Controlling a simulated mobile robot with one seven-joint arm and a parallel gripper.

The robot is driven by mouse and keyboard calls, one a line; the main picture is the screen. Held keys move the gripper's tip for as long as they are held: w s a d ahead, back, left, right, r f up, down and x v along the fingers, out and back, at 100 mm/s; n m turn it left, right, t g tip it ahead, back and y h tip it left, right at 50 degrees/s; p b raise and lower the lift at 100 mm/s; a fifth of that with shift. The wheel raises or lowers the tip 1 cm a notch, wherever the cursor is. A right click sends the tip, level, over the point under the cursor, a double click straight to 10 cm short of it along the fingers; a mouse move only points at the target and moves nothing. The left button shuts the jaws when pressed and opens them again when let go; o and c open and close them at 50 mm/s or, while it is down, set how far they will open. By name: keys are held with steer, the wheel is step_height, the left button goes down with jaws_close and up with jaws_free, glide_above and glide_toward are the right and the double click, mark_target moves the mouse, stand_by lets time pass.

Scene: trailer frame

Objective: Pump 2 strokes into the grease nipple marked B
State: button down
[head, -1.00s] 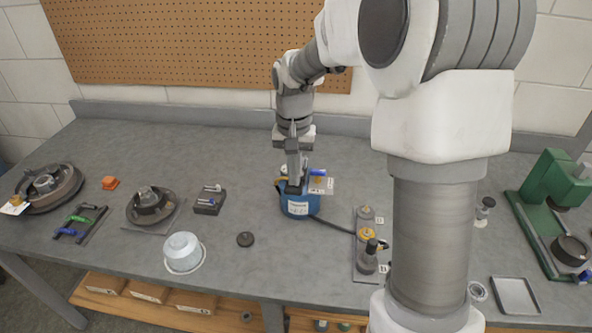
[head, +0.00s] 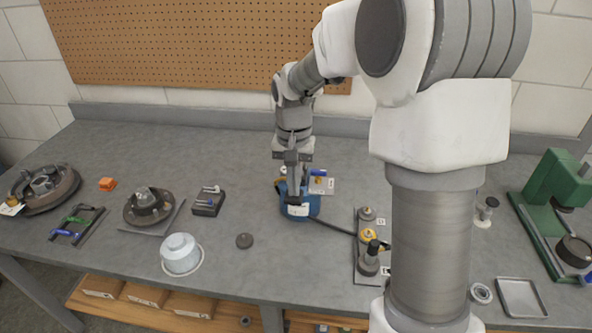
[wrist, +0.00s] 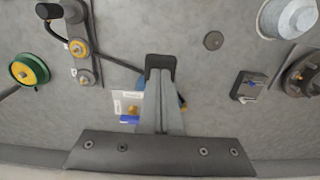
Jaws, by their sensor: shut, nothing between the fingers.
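The blue grease pump (head: 312,206) with a white label stands mid-bench. My gripper (head: 292,198) is shut and points down at the pump's top; in the wrist view its dark fingertips (wrist: 160,68) cover most of the pump. I cannot tell whether they touch it. A black hose (head: 332,227) runs right from the pump to a grey nipple plate (head: 359,268). The plate carries a grey fitting (head: 367,214), a yellow one (head: 368,235) and a dark upright piece (head: 371,256) at the front. Small white tags sit beside them; their letters are too small to read surely.
A small card with a blue block (head: 318,174) lies behind the pump. A dark puck (head: 244,240) and a white lidded pot (head: 181,254) stand front left. A green press (head: 550,205) and grey tray (head: 520,297) are right.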

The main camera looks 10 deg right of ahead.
steer(key=shift+f+b, duration=0.5)
steer(key=shift+f, duration=0.5)
steer(key=shift+f, duration=0.4)
steer(key=shift+r, duration=0.2)
steer(key=r+p, duration=0.1)
steer(key=r, duration=0.1)
steer(key=r+p, duration=0.2)
steer(key=w+r+p, duration=0.1)
steer(key=r+p, duration=0.1)
steer(key=shift+w+d+r, duration=0.1)
steer(key=shift+d+r, duration=0.15)
steer(key=shift+r, duration=0.1)
steer(key=shift+f, duration=0.1)
